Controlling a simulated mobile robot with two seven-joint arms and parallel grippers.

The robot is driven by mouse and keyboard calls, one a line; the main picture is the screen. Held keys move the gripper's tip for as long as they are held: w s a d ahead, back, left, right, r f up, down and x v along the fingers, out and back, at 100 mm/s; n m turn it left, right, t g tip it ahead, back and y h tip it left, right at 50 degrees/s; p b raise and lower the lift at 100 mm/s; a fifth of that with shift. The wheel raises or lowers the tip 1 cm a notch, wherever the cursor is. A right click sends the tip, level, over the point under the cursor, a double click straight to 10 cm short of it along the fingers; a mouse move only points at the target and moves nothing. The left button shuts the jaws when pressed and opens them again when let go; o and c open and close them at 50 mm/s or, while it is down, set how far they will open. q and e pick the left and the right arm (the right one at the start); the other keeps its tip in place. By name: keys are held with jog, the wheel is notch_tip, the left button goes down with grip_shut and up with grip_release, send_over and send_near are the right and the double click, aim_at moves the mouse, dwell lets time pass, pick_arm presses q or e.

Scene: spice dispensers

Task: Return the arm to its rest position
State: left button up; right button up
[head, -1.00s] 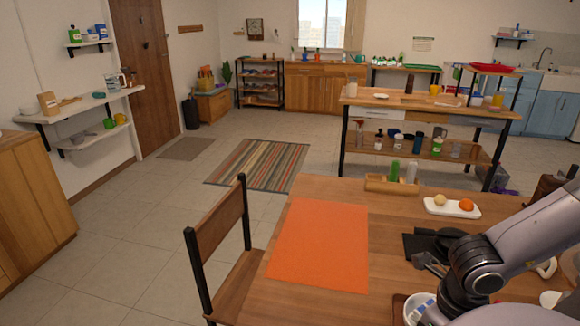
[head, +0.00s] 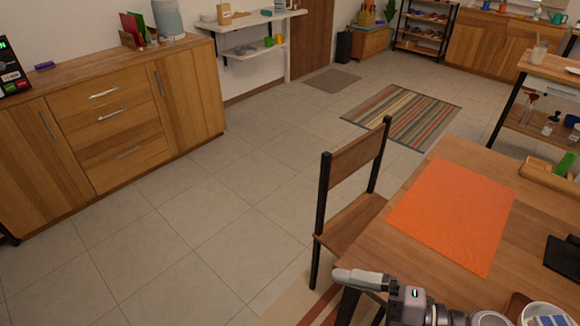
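My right arm comes in along the bottom edge from the right and lies in front of the near table edge. Its gripper (head: 358,278) is a pale grey shape at the arm's left end, pointing left. The gap between its fingers is hidden at this angle, and nothing shows in it. My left gripper is out of view. On the table, a green dispenser (head: 566,164) stands in a wooden tray (head: 545,180) at the right edge of the picture, partly cut off.
A chair (head: 352,160) stands at the table's left side. A wooden cabinet (head: 130,115) lines the left wall.

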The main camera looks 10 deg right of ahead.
jog(key=w+d+f+m+t+h, duration=0.4)
jog(key=w+f+m+t+h, duration=0.15)
jog(key=m, duration=0.65)
jog(key=s+d+f+m+g+h, duration=0.1)
jog(key=s+f+m+h, duration=0.2)
jog(key=f+m, duration=0.2)
jog(key=s+d+f+m+g+h, duration=0.1)
jog(key=s+d+f+m+h, duration=0.1)
jog(key=f, duration=0.5)
jog(key=s+m+h, duration=0.1)
jog(key=m, duration=0.1)
jog(key=shift+s+d+f+m+g, duration=0.3)
jog(key=shift+f+m+g, duration=0.05)
jog(key=shift+m, duration=0.05)
